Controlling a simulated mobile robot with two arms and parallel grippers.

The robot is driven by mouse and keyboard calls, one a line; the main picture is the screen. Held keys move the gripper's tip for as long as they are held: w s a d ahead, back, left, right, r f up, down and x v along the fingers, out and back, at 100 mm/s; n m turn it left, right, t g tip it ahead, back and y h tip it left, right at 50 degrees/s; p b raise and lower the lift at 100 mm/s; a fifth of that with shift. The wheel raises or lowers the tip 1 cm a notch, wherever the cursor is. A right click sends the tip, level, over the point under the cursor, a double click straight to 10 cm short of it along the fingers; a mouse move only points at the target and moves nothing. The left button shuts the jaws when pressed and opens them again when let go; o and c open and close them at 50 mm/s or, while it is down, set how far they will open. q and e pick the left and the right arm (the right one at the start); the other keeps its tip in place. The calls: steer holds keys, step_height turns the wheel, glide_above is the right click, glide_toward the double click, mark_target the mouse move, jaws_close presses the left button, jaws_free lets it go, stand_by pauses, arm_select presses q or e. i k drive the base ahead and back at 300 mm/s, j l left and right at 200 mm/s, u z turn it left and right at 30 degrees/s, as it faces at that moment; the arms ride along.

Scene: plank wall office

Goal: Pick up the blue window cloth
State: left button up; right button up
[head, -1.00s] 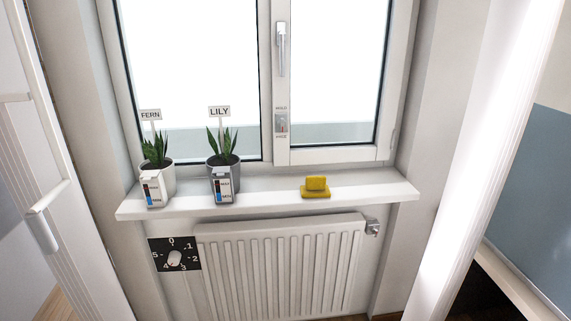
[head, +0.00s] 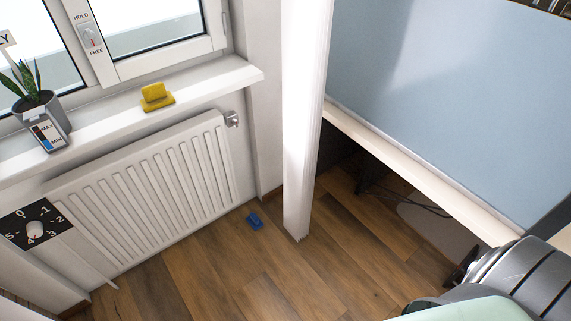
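A small blue cloth (head: 254,221) lies on the wooden floor in the head view. It is just right of the radiator's lower right end, near the foot of the white wall post. Nothing covers it.
The white radiator (head: 150,190) hangs below the windowsill (head: 215,83). A white post (head: 304,120) stands right of the blue cloth. A light ledge under a blue-grey panel (head: 430,100) runs to the right, with dark cables beneath. The wooden floor (head: 300,275) in front is clear.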

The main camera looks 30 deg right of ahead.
mark_target(253, 220)
steer(key=z, duration=0.5)
steer(key=i+j+z, duration=0.1)
steer(key=i, duration=0.25)
steer(key=i+j+z, duration=0.1)
steer(key=i+j, duration=0.15)
steer(key=i, duration=0.1)
